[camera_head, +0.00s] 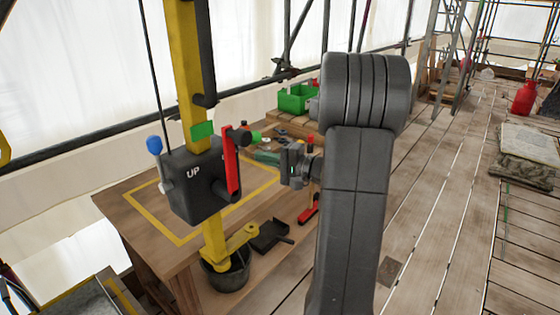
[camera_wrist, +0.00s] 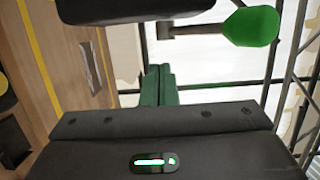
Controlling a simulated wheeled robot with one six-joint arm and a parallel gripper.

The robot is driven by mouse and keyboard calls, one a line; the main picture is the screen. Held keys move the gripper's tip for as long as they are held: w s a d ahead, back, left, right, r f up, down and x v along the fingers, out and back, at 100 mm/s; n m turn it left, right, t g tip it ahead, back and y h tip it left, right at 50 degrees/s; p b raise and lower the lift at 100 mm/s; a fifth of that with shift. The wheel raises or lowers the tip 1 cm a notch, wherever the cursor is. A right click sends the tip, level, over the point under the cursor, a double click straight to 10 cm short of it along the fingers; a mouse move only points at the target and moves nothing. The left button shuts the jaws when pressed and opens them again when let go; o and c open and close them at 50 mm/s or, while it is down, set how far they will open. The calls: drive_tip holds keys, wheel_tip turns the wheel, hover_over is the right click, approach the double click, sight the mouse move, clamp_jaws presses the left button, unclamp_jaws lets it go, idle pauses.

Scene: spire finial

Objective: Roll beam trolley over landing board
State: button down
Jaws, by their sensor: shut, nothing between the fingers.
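My gripper (camera_head: 266,157) points left beside a black winch box marked "UP" (camera_head: 192,190) on a yellow post (camera_head: 186,75). Its green fingers (camera_wrist: 160,82) are shut and empty in the wrist view. A red crank arm (camera_head: 231,162) on the box ends in a green knob (camera_head: 256,137). The knob also shows in the wrist view (camera_wrist: 252,26), up and right of my fingers and apart from them. A blue-topped lever (camera_head: 155,147) stands at the box's left. A wooden surface with a yellow outline (camera_head: 135,202) lies behind; I cannot tell whether it is the landing board. I cannot make out the beam trolley.
A green bin (camera_head: 297,98) stands on boards behind my arm. A black bucket (camera_head: 226,272), a dustpan (camera_head: 270,236) and a red-headed brush (camera_head: 309,214) are low by the post. The plank floor (camera_head: 440,200) is mostly clear to the right. Scaffold poles line the back.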

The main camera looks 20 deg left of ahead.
sight(201, 188)
drive_tip(key=shift+s+a, duration=0.7)
drive_tip(key=shift+s, duration=0.2)
drive_tip(key=shift+s+a, duration=0.65)
drive_tip(key=shift+s, duration=0.25)
drive_tip(key=s+a, duration=0.2)
drive_tip(key=s, duration=0.2)
drive_tip(key=s+a+p, duration=0.1)
drive_tip(key=s, duration=0.4)
drive_tip(key=s+a, duration=0.2)
drive_tip(key=s, duration=0.2)
drive_tip(key=shift+s+a+p, duration=0.3)
drive_tip(key=shift+a+p, duration=0.05)
drive_tip(key=shift+p, duration=0.05)
